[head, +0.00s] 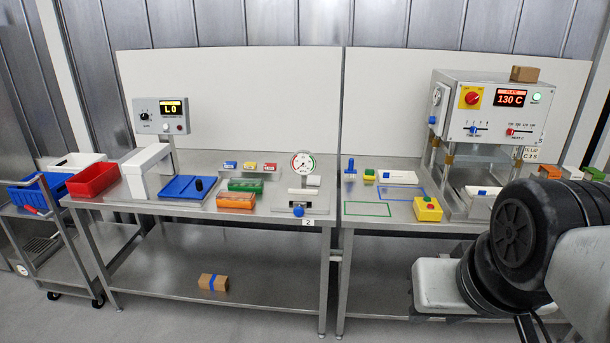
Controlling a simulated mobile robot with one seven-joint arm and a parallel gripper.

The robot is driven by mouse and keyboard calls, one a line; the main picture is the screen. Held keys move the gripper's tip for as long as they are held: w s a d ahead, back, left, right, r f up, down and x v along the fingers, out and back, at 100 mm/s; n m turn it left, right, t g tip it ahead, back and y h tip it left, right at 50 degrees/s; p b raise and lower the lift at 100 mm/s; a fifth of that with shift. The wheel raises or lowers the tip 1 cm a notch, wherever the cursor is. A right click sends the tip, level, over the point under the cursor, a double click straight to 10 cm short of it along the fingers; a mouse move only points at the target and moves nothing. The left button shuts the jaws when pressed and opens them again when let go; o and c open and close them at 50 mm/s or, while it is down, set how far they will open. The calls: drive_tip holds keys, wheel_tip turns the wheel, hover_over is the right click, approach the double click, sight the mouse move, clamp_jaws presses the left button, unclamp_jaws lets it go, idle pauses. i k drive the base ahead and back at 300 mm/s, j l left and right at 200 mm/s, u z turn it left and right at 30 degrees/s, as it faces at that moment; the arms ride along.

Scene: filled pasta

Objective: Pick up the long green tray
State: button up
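A long green tray (246,185) lies on the left steel table, near its middle. An orange tray (236,201) lies just in front of it, so part of the green tray's front side is hidden. My arm fills the lower right of the head view, well to the right of the green tray. My gripper is not in view.
Small coloured blocks (250,166) lie behind. A red bin (93,179) sits at the table's left end.

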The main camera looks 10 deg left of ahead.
sight(253, 184)
drive_tip(key=i+j, duration=0.8)
drive_tip(key=j, duration=0.15)
drive_tip(key=i+j, duration=0.8)
drive_tip(key=j, duration=0.15)
drive_tip(key=i+j, duration=0.8)
drive_tip(key=j, duration=0.15)
